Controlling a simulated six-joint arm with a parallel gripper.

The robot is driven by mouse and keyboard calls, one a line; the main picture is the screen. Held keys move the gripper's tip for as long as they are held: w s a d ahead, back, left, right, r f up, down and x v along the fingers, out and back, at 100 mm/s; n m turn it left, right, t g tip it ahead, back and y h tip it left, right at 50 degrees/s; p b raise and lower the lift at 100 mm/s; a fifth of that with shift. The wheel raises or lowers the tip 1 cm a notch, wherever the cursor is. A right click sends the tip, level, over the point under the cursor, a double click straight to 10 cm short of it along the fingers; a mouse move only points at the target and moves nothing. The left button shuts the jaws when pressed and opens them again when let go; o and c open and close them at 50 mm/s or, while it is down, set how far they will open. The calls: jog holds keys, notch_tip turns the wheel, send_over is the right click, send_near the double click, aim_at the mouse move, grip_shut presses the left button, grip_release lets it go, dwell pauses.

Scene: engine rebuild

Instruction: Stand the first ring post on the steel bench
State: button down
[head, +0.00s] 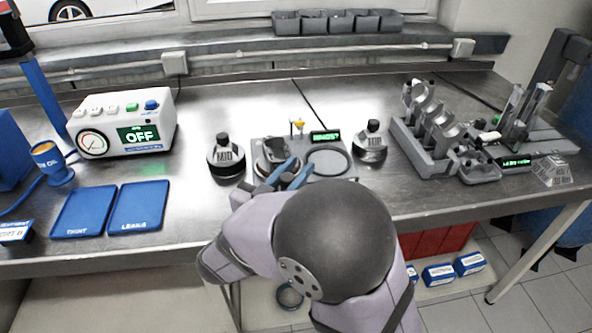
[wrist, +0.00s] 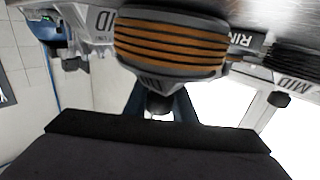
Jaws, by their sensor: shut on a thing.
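My gripper (head: 288,174) has its blue fingers over the front of the ring station (head: 338,173). In the wrist view the fingers are shut on the knob of a dark ring post (wrist: 170,72) with several copper-coloured bands; its label appears to read OIL, upside down. In the head view this post (head: 275,150) shows at the left of the station, partly behind the fingers; whether it touches the station I cannot tell. A black ring post marked MID (head: 226,160) stands on the steel bench (head: 215,110) left of the station. Another, marked TOP (head: 370,145), stands right of it.
A round seat (head: 328,161) on the station's right is empty. Blue trays (head: 137,207) and a white tester (head: 125,120) reading OFF are at left. A grey engine-parts fixture (head: 440,130) is at right. The bench is clear between the tester and the MID post.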

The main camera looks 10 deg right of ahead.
jog(key=c, duration=1.9)
grip_release()
jog(key=shift+f, duration=0.15)
jog(key=o, duration=0.4)
jog(key=shift+o, duration=0.2)
jog(key=shift+r, duration=0.2)
jog(key=b+v, duration=0.1)
jog(key=v, duration=1.1)
